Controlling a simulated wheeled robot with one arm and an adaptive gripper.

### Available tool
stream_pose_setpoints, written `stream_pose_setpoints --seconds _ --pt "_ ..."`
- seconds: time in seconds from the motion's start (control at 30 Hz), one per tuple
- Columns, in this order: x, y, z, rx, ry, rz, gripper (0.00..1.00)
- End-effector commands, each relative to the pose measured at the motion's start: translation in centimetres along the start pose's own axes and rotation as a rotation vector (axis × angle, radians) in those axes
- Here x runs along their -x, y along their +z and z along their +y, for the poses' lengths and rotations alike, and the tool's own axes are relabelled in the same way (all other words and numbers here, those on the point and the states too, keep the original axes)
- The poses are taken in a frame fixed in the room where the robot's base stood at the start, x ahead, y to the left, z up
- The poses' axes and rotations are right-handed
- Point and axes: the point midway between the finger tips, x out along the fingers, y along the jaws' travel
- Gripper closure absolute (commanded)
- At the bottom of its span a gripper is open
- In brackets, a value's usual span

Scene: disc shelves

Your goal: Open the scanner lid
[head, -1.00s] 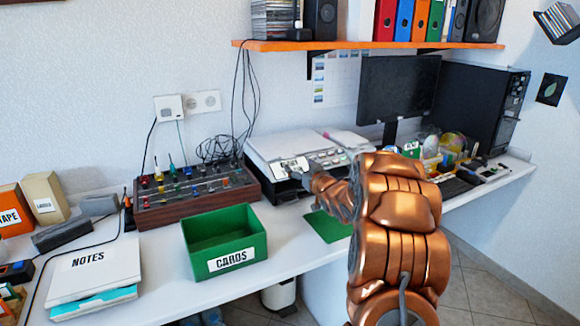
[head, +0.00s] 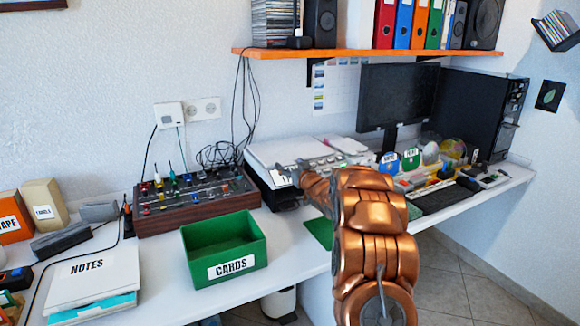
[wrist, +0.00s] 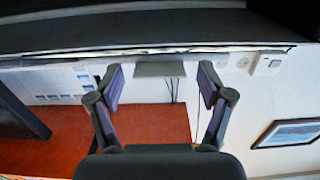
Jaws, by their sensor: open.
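The scanner (head: 270,152) is a low box with a white top and a dark body, on the desk below the orange shelf. Its lid looks down. My gripper (head: 290,169) is at the scanner's front side, partly covering its front panel and buttons. In the wrist view my gripper (wrist: 158,75) is open, its two dark fingers spread wide. A small flat grey piece (wrist: 160,69) shows between the fingertips; I cannot tell whether it is part of the scanner. A dark band with a pale edge crosses the top of that view. I see no clear contact.
A knobbed mixer (head: 195,203) stands left of the scanner, with a green cards box (head: 212,240) in front. The orange shelf (head: 340,49) hangs above. A monitor (head: 397,95), keyboard (head: 437,199) and disc holders are to the right.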

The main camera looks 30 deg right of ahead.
Motion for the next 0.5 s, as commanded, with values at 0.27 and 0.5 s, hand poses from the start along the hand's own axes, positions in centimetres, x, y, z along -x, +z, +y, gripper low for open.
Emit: stream_pose_setpoints --seconds 0.27,0.5 --pt "-0.10 0.08 0.01 -0.001 0.001 -0.001 0.21" --pt "-0.08 0.11 0.04 -0.001 0.001 -0.002 0.44"
